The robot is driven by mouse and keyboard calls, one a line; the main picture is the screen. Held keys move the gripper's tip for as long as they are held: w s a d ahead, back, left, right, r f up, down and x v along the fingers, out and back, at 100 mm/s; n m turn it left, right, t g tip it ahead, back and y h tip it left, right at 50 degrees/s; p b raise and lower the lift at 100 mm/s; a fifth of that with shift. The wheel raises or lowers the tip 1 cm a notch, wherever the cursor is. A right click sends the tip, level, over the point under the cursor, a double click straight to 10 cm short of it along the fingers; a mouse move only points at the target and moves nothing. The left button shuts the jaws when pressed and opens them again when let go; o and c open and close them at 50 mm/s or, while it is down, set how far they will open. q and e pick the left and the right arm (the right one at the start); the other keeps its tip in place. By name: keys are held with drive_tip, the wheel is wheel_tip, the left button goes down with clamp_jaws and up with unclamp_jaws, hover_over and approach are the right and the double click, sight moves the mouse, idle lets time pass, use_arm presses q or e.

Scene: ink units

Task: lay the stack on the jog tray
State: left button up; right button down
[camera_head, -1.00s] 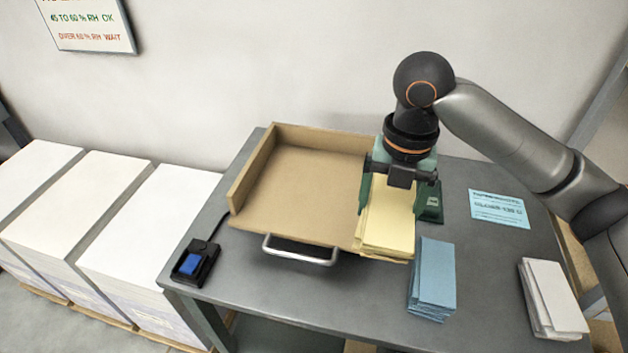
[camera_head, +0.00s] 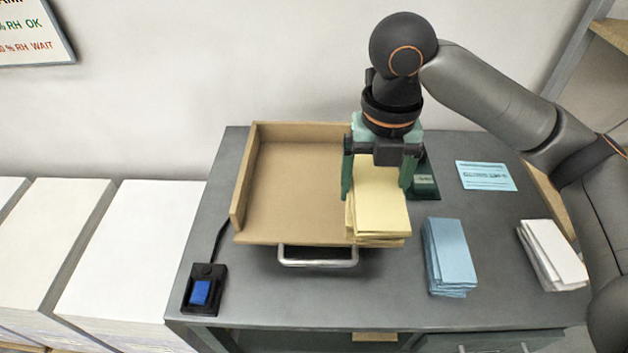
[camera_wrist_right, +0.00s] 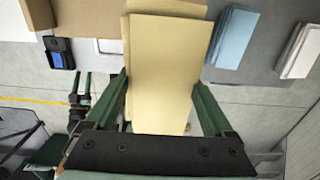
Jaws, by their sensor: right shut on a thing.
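The yellow stack (camera_head: 378,212) is at the right part of the jog tray (camera_head: 292,190), a brown tray with raised walls at its left and back and a metal handle in front. The stack's edges are uneven, with lower sheets sticking out. My right gripper (camera_head: 378,188) has its green fingers on both sides of the stack and is shut on it. The stack (camera_wrist_right: 170,70) also fills the middle of the right wrist view between the fingers. I cannot tell whether its underside touches the tray floor.
A blue stack (camera_head: 449,256) and a white stack (camera_head: 552,254) lie on the grey table (camera_head: 400,295) to the right. A blue card (camera_head: 486,176) lies behind them. A black box with a blue switch (camera_head: 202,290) sits left of the tray. Tall white paper piles stand at the left.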

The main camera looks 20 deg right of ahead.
drive_tip(key=shift+w+a, duration=0.2)
drive_tip(key=w+a+f, duration=0.2)
drive_tip(key=w+f, duration=0.2)
drive_tip(key=w, duration=0.4)
hover_over(322, 197)
drive_tip(key=f, duration=0.2)
drive_tip(key=s+f, duration=0.1)
drive_tip(key=f, duration=0.1)
drive_tip(key=shift+d+f, duration=0.15)
drive_tip(key=shift+f, duration=0.15)
drive_tip(key=shift+w+f, duration=0.5)
drive_tip(key=shift+f, duration=1.65)
drive_tip(key=shift+f, duration=0.1)
unclamp_jaws()
